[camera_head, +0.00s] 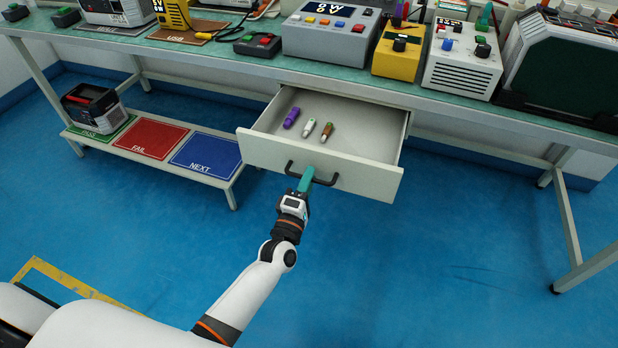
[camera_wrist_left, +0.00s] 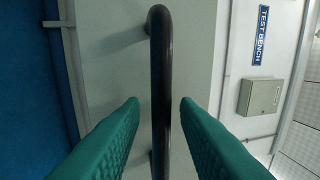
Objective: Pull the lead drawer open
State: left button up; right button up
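The lead drawer (camera_head: 368,181) under the bench stands pulled out, with its inside visible from above. Its dark bar handle (camera_head: 325,182) is on the front panel. My left gripper (camera_head: 307,175), with teal fingers, is at the handle. In the left wrist view the handle (camera_wrist_left: 161,75) runs between the two fingertips, with a gap on each side, so the fingers are open around it. Three small leads lie in the drawer: a purple one (camera_head: 291,118), a white one (camera_head: 309,127) and a brown one (camera_head: 327,132). My right gripper is not in view.
The bench top (camera_head: 240,60) above carries several devices. A low shelf to the left has PASS, FAIL (camera_head: 150,139) and NEXT (camera_head: 206,155) mats, with a device (camera_head: 90,106) on the PASS one. The blue floor in front of the drawer is clear.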

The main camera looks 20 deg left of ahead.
pick_arm(q)
jog(key=s+f, duration=0.2)
jog(key=s, duration=0.9)
jog(key=shift+a, duration=0.2)
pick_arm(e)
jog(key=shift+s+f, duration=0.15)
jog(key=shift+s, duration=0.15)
pick_arm(q)
jog(key=shift+f, duration=0.1)
